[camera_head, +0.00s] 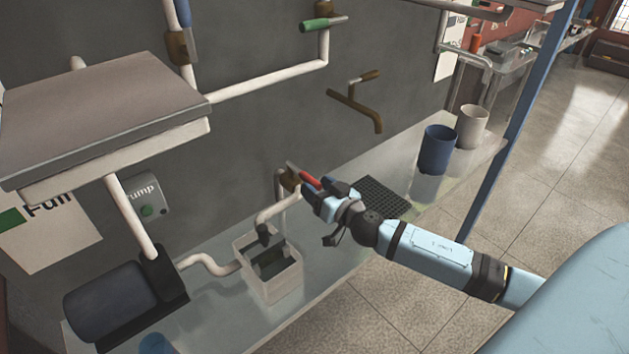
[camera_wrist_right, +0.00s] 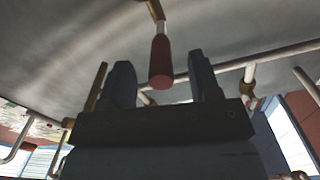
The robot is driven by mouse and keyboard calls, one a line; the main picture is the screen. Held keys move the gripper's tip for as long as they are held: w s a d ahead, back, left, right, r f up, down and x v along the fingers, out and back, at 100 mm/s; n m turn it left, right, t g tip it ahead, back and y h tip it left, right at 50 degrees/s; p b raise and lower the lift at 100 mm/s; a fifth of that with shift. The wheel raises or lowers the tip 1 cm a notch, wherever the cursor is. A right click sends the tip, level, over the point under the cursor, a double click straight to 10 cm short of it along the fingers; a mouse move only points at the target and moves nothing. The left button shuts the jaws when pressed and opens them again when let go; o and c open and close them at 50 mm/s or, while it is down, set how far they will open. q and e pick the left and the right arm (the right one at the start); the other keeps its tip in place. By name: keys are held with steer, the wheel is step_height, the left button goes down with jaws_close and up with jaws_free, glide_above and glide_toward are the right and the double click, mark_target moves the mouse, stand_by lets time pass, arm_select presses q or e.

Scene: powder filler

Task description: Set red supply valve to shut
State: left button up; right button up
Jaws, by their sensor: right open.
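The red supply valve has a red handle (camera_head: 310,180) on a brass body (camera_head: 289,183), on the white pipe above the bench. In the right wrist view the red handle (camera_wrist_right: 161,62) hangs between the two open fingers of my right gripper (camera_wrist_right: 166,85), with a gap on each side. In the head view my right gripper (camera_head: 325,192) is at the handle and hides part of it. Whether the fingers touch the handle cannot be seen. My left gripper is not in view.
A white square tank (camera_head: 270,268) stands left of my gripper, and a black drain grid (camera_head: 384,194) lies just right of it. A brass tap (camera_head: 355,105) sticks out above. A blue cup (camera_head: 437,150) and a white cup (camera_head: 473,126) stand further right.

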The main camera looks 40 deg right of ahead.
steer(key=shift+w+a, duration=0.1)
steer(key=shift+w, duration=0.55)
jaws_close()
steer(key=shift+y, duration=0.3)
